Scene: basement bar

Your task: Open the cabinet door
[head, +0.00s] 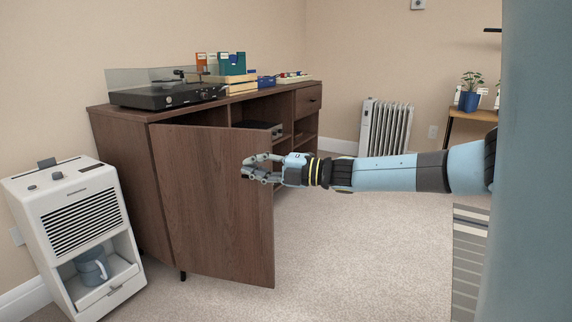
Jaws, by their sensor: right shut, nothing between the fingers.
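The brown wooden cabinet (128,180) stands against the back wall. Its door (212,215) is swung out into the room, hinged at the left, and part of the inside shows behind it. My right gripper (246,171) is at the door's upper right, near its free edge. The gripper is shut with nothing between its fingers. It overlaps the door in the picture; I cannot tell whether it touches. No handle shows clearly there. My left gripper is not in view.
A white appliance (75,215) with a mug (92,268) in it stands left of the door. A turntable (168,95) and several records (228,63) are on the cabinet. A radiator (387,127) stands behind.

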